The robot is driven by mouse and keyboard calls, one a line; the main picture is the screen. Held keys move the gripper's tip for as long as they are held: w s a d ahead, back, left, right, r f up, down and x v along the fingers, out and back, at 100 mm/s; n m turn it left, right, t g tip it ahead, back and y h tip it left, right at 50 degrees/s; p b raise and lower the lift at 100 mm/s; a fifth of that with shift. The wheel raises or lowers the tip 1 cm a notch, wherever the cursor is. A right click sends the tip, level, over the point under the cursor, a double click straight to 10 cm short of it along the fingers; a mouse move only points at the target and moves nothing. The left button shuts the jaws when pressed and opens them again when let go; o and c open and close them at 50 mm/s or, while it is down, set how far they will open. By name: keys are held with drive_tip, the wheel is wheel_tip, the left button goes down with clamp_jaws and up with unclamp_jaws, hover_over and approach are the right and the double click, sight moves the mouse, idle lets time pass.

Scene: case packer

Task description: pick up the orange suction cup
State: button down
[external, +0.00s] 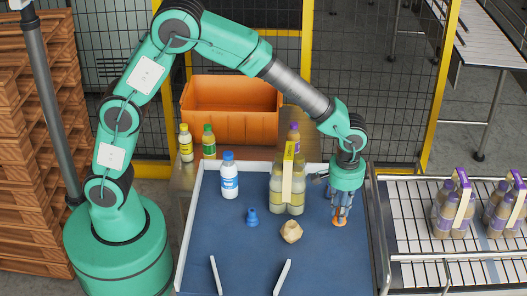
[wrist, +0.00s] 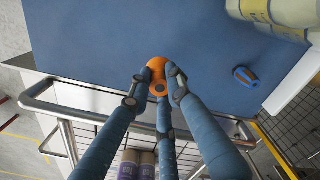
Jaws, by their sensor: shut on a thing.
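The orange suction cup (external: 339,222) is at the right side of the blue table top, under my gripper (external: 341,212). In the wrist view the orange suction cup (wrist: 157,65) sits between the tips of my gripper's blue fingers (wrist: 158,82). The fingers are closed around it and cover part of its sides. My gripper points down. I cannot tell whether the cup touches the table or is just above it.
On the blue table (external: 240,262) are a blue suction cup (external: 251,217), a tan piece (external: 291,231), a white-and-blue bottle (external: 229,176) and a bottle pack (external: 287,190). A railed conveyor (external: 420,262) with bottle packs stands right.

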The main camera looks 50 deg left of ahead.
drive_tip(key=shift+r, duration=2.3)
drive_tip(key=shift+s+a, duration=0.1)
